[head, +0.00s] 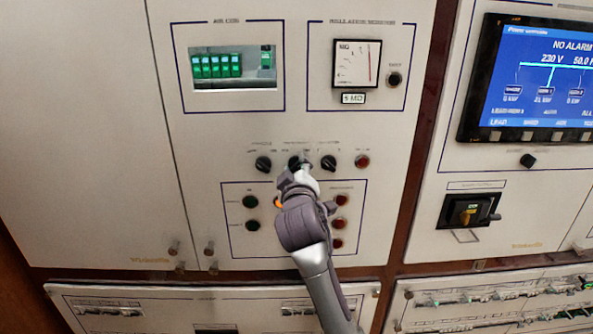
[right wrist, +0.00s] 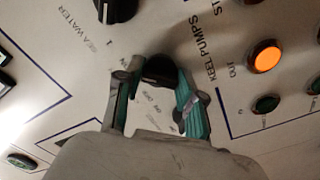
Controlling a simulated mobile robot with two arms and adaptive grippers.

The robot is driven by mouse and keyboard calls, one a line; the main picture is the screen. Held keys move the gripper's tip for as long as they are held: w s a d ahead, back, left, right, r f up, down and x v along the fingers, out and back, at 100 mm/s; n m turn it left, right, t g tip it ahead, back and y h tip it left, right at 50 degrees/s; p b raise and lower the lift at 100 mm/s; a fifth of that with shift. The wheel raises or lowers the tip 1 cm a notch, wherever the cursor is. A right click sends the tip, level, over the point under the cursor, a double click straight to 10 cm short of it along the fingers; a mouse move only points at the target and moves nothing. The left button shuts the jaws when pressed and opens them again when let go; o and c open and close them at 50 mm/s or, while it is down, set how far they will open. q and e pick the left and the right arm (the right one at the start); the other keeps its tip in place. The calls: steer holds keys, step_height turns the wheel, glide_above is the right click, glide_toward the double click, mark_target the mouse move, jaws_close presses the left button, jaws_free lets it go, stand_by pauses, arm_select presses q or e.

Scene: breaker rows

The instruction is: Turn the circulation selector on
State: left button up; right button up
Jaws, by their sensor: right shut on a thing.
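A black selector knob (head: 294,161) is the middle one of a row of three on the light grey panel. My right gripper (head: 301,169) is at it, coming from below. In the right wrist view my right gripper (right wrist: 155,95) has its two fingers on either side of this black knob (right wrist: 160,70) and is shut on it. The fingers and glare partly hide the knob and its setting. The small lettering beside it is too blurred to confirm the circulation label. My left gripper is not in view.
Black knobs stand close on the left (head: 263,163) and right (head: 328,162), with a red button (head: 362,161) further right. Below is a framed group with green and red buttons and a lit orange lamp (right wrist: 264,57). A meter (head: 357,63) sits above.

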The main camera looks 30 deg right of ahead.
stand_by(0.5)
steer(key=o, duration=1.1)
steer(key=v, duration=1.2)
steer(key=shift+f, duration=0.1)
steer(key=shift+w, duration=0.1)
